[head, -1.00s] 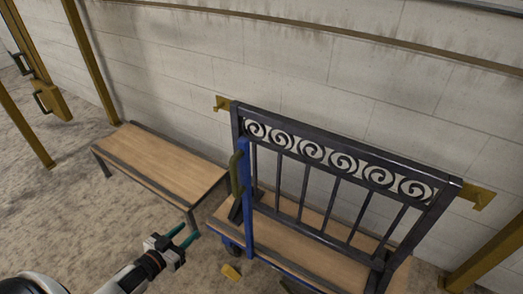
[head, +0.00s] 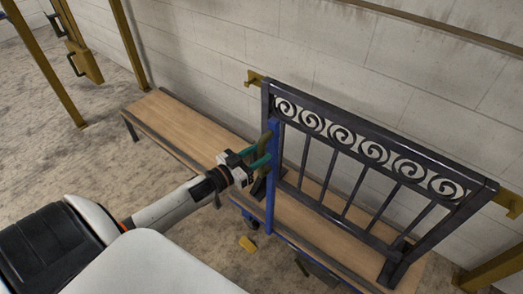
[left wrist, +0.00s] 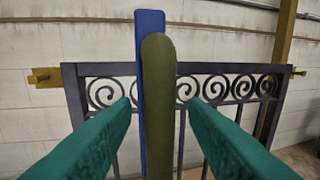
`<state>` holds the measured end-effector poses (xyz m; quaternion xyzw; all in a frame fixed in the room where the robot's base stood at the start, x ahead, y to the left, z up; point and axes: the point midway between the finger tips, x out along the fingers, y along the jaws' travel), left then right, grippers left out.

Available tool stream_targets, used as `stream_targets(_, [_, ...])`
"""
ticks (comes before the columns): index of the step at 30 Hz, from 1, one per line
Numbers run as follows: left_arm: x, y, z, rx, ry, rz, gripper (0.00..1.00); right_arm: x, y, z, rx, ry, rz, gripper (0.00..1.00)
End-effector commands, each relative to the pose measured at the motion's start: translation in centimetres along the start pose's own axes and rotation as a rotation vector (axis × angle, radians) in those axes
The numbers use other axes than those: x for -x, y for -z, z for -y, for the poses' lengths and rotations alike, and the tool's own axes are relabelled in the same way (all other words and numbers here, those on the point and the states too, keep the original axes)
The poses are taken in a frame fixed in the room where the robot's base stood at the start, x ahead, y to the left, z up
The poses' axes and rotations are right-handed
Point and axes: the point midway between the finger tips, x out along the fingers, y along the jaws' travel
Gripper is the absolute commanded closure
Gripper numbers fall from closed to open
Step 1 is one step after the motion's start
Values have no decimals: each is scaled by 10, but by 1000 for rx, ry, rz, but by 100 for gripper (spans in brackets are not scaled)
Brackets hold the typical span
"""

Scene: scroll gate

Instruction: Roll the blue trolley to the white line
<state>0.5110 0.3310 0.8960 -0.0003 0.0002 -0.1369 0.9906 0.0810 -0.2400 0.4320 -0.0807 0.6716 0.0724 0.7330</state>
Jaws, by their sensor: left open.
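The blue trolley (head: 272,195) stands by the wall, with a blue upright post, a wooden deck and small wheels. A dark scroll gate (head: 375,155) stands upright on its deck. The olive handle (left wrist: 158,110) on the blue post (left wrist: 149,24) is upright in the left wrist view. My left gripper (head: 268,151) is open at the handle. Its teal fingers lie on either side of the handle in the left wrist view, with gaps visible on both sides. In the head view the fingers partly hide the handle. The white line and my right gripper are not in view.
A wooden bench (head: 185,125) stands along the wall, left of the trolley. Yellow brackets (head: 255,78) on the wall flank the gate. A small yellow block (head: 248,243) lies on the floor near the trolley. Yellow posts (head: 130,45) stand at the left. Open floor lies front left.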

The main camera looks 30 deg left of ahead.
Motion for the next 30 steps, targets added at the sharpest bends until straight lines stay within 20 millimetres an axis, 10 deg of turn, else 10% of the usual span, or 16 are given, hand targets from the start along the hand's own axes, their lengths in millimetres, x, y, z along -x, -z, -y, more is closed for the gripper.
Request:
stream_targets(15, [-17,0,0,0,1,-1,60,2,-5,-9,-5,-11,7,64])
stream_targets(22, [-17,0,0,0,1,0,98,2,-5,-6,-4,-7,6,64])
stream_targets(30, [-17,0,1,0,1,0,100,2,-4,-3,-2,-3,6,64])
